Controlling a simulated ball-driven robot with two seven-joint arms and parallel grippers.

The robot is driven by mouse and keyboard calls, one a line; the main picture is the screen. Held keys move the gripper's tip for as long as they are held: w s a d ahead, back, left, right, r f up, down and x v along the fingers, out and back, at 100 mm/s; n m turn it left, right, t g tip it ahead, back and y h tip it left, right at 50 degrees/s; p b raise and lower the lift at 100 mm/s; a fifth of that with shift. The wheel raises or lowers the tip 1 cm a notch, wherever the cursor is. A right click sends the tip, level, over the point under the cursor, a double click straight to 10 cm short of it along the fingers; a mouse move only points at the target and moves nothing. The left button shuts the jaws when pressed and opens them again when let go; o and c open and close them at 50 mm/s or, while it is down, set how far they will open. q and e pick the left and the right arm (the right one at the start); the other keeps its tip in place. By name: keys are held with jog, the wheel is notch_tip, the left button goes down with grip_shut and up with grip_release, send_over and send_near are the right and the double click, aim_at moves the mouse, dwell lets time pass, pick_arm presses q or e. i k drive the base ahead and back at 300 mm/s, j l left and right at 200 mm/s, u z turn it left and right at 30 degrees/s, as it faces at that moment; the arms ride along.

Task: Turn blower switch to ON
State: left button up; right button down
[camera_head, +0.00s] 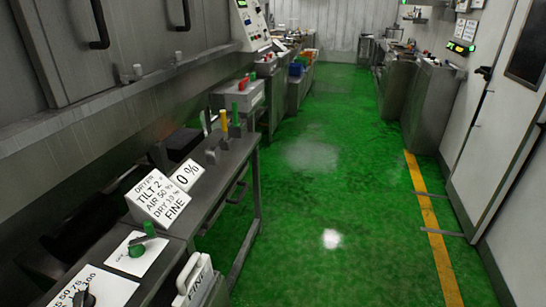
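Small lettering at the plate's left side is hard to read. A black knob (85,298) sits on a white plate with printed numbers at the bottom left, partly cut off by the frame. I cannot tell from the lettering which of these is the blower switch. Neither of my grippers is in view.
Steel machinery (120,60) fills the left. The green floor (320,200) is clear.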

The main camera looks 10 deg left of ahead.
aim_at(135, 249)
jog(key=u, duration=1.4)
